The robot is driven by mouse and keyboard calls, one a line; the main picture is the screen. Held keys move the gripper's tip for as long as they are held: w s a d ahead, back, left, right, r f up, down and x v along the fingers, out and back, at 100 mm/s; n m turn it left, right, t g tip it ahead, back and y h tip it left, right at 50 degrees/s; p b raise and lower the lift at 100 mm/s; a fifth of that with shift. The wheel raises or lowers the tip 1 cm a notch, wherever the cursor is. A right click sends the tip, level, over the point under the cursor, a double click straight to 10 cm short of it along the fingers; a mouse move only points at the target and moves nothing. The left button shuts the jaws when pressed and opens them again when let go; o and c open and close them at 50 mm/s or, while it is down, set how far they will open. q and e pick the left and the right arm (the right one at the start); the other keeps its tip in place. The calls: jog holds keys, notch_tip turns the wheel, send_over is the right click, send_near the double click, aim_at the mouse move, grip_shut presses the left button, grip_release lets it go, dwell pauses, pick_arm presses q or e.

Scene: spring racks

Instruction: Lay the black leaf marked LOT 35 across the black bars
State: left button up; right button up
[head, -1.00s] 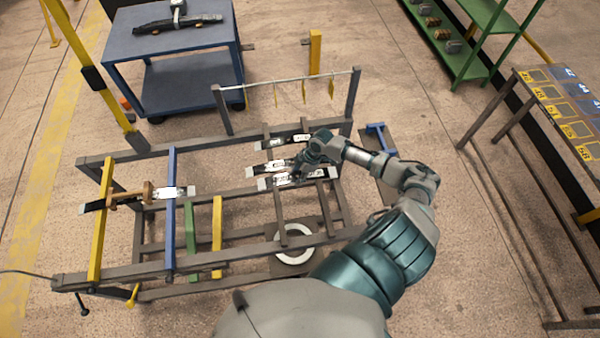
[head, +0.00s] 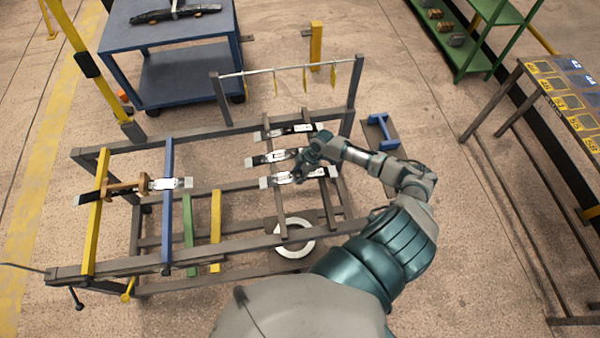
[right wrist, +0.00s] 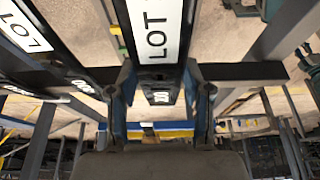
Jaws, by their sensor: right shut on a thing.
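My right gripper (head: 299,174) is shut on the nearest of three black leaves with white labels, a leaf (head: 322,172) that lies over the two dark bars (head: 281,212). In the right wrist view the gripper's fingers (right wrist: 160,105) straddle this held leaf (right wrist: 155,28), whose label reads LOT; its number is not readable. I cannot tell whether it rests on the bars or is just above them. The middle leaf (head: 262,159) and the far leaf (head: 272,133) lie behind it, roughly parallel. Their numbers are too small to read. My left gripper is not in view.
Another leaf (head: 164,184) lies across the yellow bar (head: 97,215) and blue bar (head: 168,225) at left. A rail with yellow tags (head: 290,70) stands behind the leaves. A white ring (head: 305,247) lies under the rack. A blue cart (head: 185,75) stands behind, a numbered table (head: 508,85) at right.

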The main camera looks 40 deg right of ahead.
jog(key=shift+d+f, duration=0.1)
jog(key=shift+f, duration=0.15)
jog(key=shift+d+f+b, duration=0.1)
jog(key=shift+f+b, duration=0.15)
jog(key=shift+b, duration=0.1)
jog(key=shift+a+f, duration=0.2)
jog(key=shift+f, duration=0.1)
jog(key=o, duration=1.4)
jog(key=shift+c, duration=0.2)
jog(key=shift+d, duration=0.1)
jog(key=shift+f, duration=0.1)
jog(key=shift+d, duration=0.1)
